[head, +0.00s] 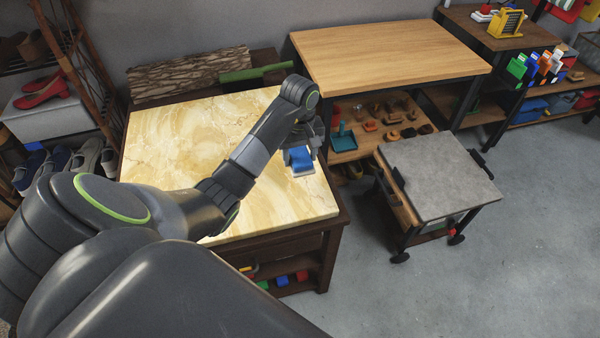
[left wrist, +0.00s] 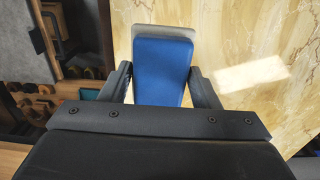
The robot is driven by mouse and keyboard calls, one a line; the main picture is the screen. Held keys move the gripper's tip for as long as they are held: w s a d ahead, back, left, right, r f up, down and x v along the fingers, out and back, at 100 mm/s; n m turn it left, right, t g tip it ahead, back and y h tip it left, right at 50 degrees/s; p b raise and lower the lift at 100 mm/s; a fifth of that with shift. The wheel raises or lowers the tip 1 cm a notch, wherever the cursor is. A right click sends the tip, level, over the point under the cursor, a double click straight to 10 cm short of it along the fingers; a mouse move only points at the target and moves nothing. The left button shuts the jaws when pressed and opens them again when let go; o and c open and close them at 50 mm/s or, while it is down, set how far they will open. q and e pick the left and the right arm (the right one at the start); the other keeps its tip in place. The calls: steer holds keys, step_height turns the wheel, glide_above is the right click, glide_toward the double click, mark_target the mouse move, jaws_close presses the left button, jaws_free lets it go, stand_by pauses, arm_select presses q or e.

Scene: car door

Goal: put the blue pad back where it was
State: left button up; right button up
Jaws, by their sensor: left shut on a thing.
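The blue pad (head: 301,159) is at the right end of the marble-topped table (head: 180,150), under my left gripper (head: 302,150). In the left wrist view the blue pad (left wrist: 162,70) is between the two fingers of my left gripper (left wrist: 160,82), which is shut on it. A pale grey layer or block (left wrist: 162,31) shows along the pad's far edge. The marble top (left wrist: 240,50) lies beyond and to the right of it. I cannot tell whether the pad touches the marble. My right gripper is not in view.
A wooden-topped bench (head: 385,55) stands behind, with small items on its lower shelf (head: 385,120). A grey-topped cart (head: 440,175) stands to the right. Most of the marble top is clear.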

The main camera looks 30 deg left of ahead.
mark_target(300, 184)
arm_select(q)
step_height(300, 184, down, 4)
steer(key=b, duration=0.3)
steer(key=shift+f+b, duration=0.35)
steer(key=shift+f, duration=0.15)
step_height(300, 184, down, 4)
steer(key=shift+r, duration=0.1)
steer(key=shift+f+b, duration=0.2)
steer(key=shift+b, duration=0.15)
steer(key=o, duration=0.9)
